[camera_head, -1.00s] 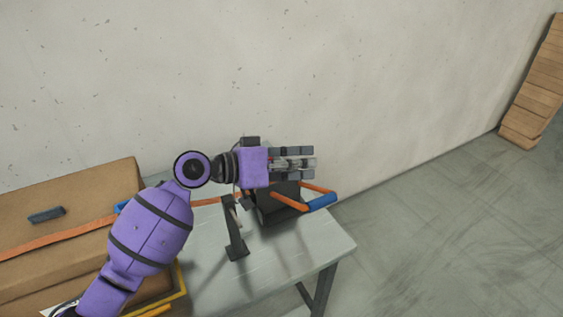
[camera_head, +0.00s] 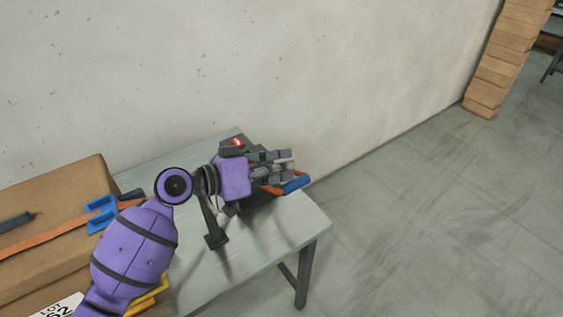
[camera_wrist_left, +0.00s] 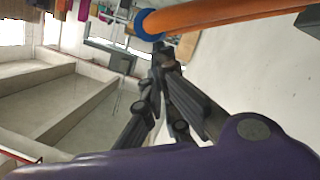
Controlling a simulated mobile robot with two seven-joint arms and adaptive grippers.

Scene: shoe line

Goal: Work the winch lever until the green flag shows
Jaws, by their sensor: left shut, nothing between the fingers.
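The winch (camera_head: 262,203) is a dark block on the grey table, partly hidden behind my left gripper. Its orange lever ends in a blue grip (camera_head: 296,183) pointing right. In the left wrist view the orange lever (camera_wrist_left: 225,14) crosses the top, with the blue grip (camera_wrist_left: 148,25) beyond the fingertips. My left gripper (camera_head: 291,161) is shut and empty, pointing right just above and behind the lever. Its fingers (camera_wrist_left: 160,52) lie close beside the lever; I cannot tell whether they touch. A small red patch (camera_head: 237,142) shows on a dark part behind my wrist. No green flag is visible.
A dark post (camera_head: 215,235) stands on the table (camera_head: 270,252). Cardboard boxes (camera_head: 60,190) with an orange strap (camera_head: 50,235) and a blue piece (camera_head: 102,214) are at left. The wall is close behind; open floor lies right, with stacked boards (camera_head: 505,55) far back.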

